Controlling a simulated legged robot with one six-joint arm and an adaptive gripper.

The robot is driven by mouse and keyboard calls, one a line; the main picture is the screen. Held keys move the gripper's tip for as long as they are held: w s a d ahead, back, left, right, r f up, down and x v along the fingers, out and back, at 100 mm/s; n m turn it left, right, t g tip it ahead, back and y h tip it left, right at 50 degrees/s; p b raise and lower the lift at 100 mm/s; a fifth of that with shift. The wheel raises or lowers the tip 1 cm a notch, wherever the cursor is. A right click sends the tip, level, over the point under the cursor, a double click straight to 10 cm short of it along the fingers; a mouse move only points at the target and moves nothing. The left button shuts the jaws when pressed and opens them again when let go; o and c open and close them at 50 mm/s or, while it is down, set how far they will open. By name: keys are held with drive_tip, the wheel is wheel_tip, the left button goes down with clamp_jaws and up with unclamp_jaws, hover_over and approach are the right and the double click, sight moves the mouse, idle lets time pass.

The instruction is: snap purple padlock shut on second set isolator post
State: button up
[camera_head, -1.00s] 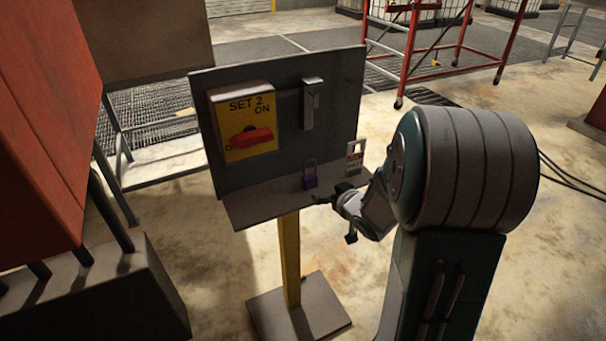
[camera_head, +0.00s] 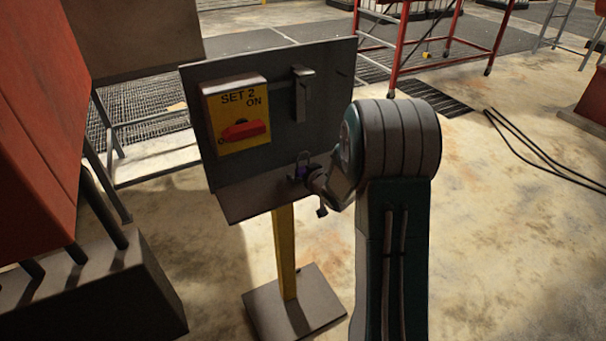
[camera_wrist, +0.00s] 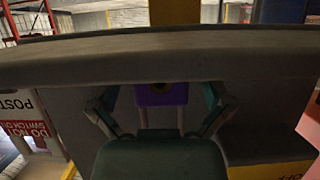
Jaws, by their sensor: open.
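The purple padlock (camera_head: 300,172) is at the lower shelf of the grey board, mostly hidden by my gripper (camera_head: 305,180). In the wrist view the purple body (camera_wrist: 162,94) sits between my two spread fingers; I cannot tell whether they touch it. Its dark shackle shows above it in the head view; I cannot tell whether it is shut. The SET 2 isolator (camera_head: 236,115) is a yellow plate on the board with a red handle (camera_head: 243,130) lying roughly level, away from ON. The yellow post (camera_head: 285,250) carries the board.
A grey bracket (camera_head: 301,92) is right of the isolator. A white and red DO NOT SWITCH ON tag (camera_wrist: 28,130) shows at the left of the wrist view. A red cabinet (camera_head: 40,120) stands left. The floor right of my arm is open, with black cables (camera_head: 550,150).

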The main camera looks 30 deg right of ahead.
sight(303, 168)
drive_tip(key=c, duration=1.3)
drive_tip(key=shift+r, duration=0.45)
drive_tip(key=r, duration=0.3)
drive_tip(key=shift+s, duration=0.2)
drive_tip(key=s+a+r, duration=0.1)
drive_tip(key=s+r, duration=0.2)
drive_tip(key=s, duration=0.1)
drive_tip(key=s+a+r, duration=0.1)
drive_tip(key=s+r, duration=0.2)
drive_tip(key=s, duration=0.2)
drive_tip(key=s+a+r, duration=0.1)
drive_tip(key=s+r, duration=0.2)
drive_tip(key=s, duration=0.1)
drive_tip(key=shift+s+a+r, duration=0.1)
drive_tip(key=shift+s+a, duration=0.05)
drive_tip(key=shift+a, duration=0.2)
